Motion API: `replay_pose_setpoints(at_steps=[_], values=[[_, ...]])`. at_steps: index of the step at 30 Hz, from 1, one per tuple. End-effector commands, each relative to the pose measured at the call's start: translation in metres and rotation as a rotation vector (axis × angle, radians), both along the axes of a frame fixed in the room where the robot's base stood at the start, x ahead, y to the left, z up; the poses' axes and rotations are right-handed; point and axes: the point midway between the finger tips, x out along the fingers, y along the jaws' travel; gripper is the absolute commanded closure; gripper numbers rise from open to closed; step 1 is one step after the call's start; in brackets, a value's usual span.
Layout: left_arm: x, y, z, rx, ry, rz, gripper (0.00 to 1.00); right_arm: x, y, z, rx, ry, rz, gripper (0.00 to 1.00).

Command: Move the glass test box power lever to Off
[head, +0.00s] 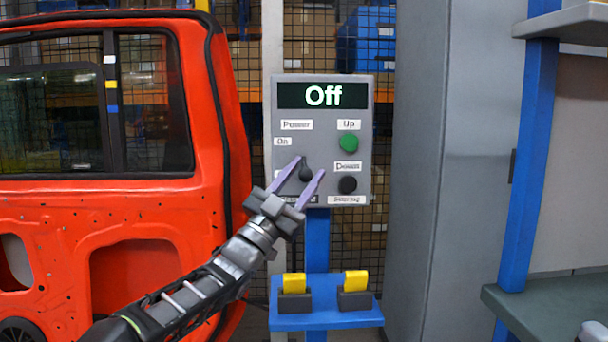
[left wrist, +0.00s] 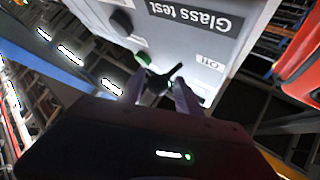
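The grey glass test box (head: 322,140) stands upright on a blue post, and its display reads "Off". The black power lever (head: 306,173) is below the "On" label, low on the left of the panel. My left gripper (head: 309,168) is open, with one purple finger on each side of the lever. In the left wrist view the lever (left wrist: 160,78) shows between the two fingertips, and the box face (left wrist: 195,30) appears upside down. The fingers partly hide the labels around the lever. I cannot tell whether a finger touches it. My right gripper is out of view.
A green button (head: 348,143) and a black button (head: 347,185) sit right of the lever. A red car door (head: 215,110) stands close on the left. Below is a blue shelf (head: 325,318) with two yellow-topped blocks. A grey cabinet (head: 430,150) stands on the right.

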Motion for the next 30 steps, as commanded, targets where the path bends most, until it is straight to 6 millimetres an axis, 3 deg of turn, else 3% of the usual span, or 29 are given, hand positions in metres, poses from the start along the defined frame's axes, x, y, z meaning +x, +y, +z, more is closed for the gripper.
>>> replay_pose_setpoints(at_steps=[4, 14, 30], values=[[0.002, 0.000, -0.002, 0.002, 0.005, 0.002, 0.48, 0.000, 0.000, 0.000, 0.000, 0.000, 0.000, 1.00], [-0.002, 0.002, -0.001, -0.001, -0.001, 0.000, 0.48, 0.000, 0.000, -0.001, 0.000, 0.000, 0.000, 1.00], [-0.038, 0.042, -0.045, 0.000, 0.002, 0.001, 0.48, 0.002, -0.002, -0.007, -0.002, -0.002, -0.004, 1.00]])
